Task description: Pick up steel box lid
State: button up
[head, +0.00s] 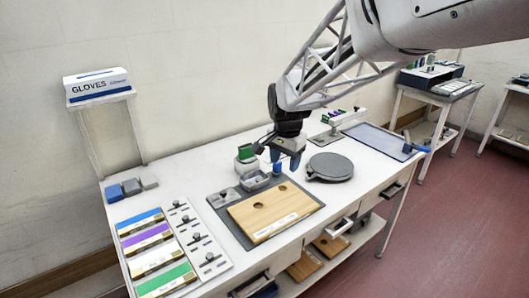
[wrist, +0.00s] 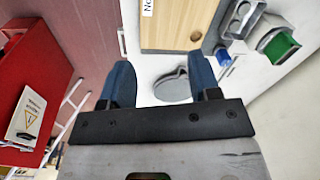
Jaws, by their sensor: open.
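A small grey steel lid with a knob (head: 226,196) lies flat on the dark mat (head: 232,226), left of an open grey steel box (head: 256,182). My gripper (head: 285,158) hangs above the table, just right of and above the box. Its blue fingers (wrist: 162,84) are spread apart with nothing between them; the round grey disc seen through the gap lies lower down. The lid is clear of the gripper.
A wooden board (head: 272,210) lies on the mat in front of the box. A green-topped block (head: 246,153) stands behind the box and a blue piece (head: 277,168) beside it. The round grey disc (head: 330,167) lies to the right. Coloured strips (head: 152,252) lie at the left.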

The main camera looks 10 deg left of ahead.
jog(key=w+a+f+m, duration=0.1)
jog(key=w+a+f, duration=0.2)
jog(key=a, duration=0.3)
jog(key=w+a+f+m, duration=0.1)
jog(key=w+a+f, duration=0.25)
jog(key=a, duration=0.25)
jog(key=m+g, duration=0.1)
send_over(223, 192)
notch_tip(223, 192, down, 8)
jog(key=shift+w+r, duration=0.1)
jog(key=shift+f, duration=1.3)
jog(key=shift+f, duration=0.1)
jog(key=shift+f, duration=2.5)
jog(key=shift+c, duration=0.5)
jog(key=c, duration=0.9)
